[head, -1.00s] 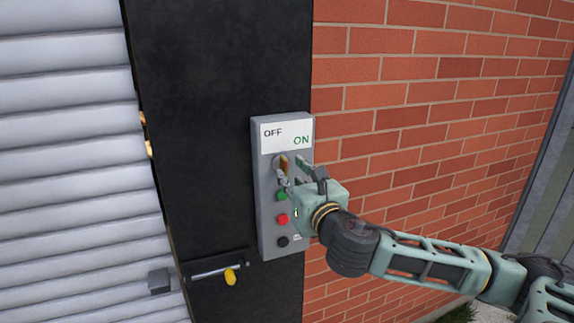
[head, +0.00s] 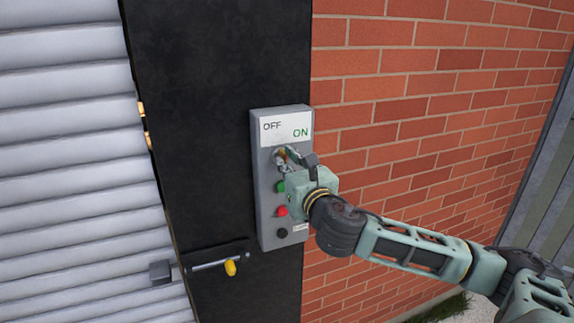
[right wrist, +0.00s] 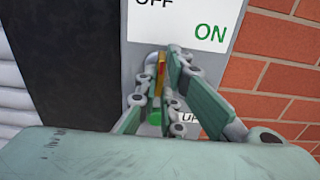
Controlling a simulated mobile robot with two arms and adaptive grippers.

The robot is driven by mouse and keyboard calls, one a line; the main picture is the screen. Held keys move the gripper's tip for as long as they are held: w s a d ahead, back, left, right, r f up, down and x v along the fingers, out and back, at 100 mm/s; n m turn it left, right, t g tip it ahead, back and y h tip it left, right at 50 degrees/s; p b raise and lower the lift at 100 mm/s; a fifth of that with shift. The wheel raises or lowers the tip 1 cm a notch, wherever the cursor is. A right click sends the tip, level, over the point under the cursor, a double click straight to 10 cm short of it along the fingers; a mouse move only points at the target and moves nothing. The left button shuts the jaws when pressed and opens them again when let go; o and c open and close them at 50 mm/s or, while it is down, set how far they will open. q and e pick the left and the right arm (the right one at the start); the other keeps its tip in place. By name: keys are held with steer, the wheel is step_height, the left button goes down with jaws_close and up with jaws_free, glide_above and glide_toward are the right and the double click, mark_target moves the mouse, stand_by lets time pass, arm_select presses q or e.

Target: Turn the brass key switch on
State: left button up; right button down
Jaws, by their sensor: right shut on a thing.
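The grey control box (head: 264,215) is mounted on the dark door post and carries a white plate (head: 284,132) marked OFF at left and ON at right. The brass key (head: 281,155) sits in the switch just below the plate, largely hidden by my fingers. In the right wrist view a thin brass strip of the key (right wrist: 161,72) shows between the fingers, looking roughly upright; its exact angle is hard to tell. My right gripper (head: 286,157) is shut on the key, coming from the lower right. My left gripper is not in view.
Below the key are a green button (head: 281,187), a red button (head: 282,211) and a black button (head: 282,233). A bolt with a yellow knob (head: 230,268) is at lower left. A ribbed grey shutter (head: 70,150) stands left, a brick wall (head: 430,110) right.

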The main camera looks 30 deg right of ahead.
stand_by(0.4)
steer(key=shift+m+b, duration=0.75)
steer(key=shift+m, duration=8.15)
steer(key=c, duration=1.9)
jaws_free()
